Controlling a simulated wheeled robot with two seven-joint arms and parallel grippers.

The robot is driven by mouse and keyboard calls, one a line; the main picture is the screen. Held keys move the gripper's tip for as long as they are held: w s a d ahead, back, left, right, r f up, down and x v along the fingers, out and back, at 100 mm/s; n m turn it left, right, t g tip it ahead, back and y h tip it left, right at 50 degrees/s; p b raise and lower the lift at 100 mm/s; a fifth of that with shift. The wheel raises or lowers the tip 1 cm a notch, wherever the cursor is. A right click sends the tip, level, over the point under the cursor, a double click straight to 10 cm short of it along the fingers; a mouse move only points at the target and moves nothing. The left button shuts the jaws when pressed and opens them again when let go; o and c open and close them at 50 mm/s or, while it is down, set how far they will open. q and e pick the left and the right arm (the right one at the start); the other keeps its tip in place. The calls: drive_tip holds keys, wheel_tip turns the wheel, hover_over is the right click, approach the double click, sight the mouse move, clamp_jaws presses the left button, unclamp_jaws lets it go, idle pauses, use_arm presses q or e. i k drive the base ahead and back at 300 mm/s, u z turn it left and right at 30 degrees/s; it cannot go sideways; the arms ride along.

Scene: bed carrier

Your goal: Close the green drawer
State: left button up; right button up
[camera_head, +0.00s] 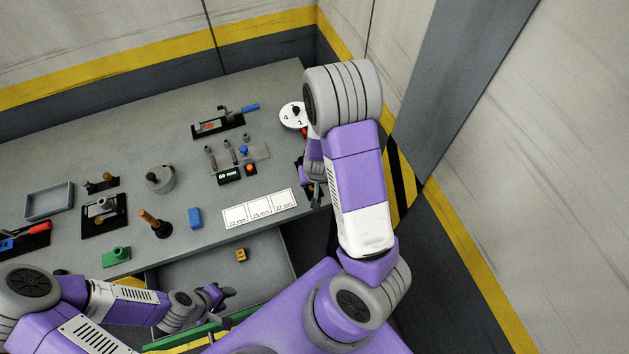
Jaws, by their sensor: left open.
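The green drawer (188,336) is pulled out from under the grey table. Its green front shows near the bottom edge, partly covered by my purple body. Its grey tray is visible, with a small yellow block (241,256) lying inside. My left gripper (222,296) is open and empty, over the drawer tray just inside the green front. I cannot tell whether it touches the front. My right gripper (314,186) is at the table's right end, mostly hidden by my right arm, and its jaws are unclear.
The grey table (270,90) holds a green block (117,256), a blue block (195,218), a brown-handled tool (154,224), a white label strip (260,209) and several fixtures. Walls stand behind and to the right, close to my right arm.

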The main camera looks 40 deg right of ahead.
sight(269, 269)
drive_tip(key=k, duration=1)
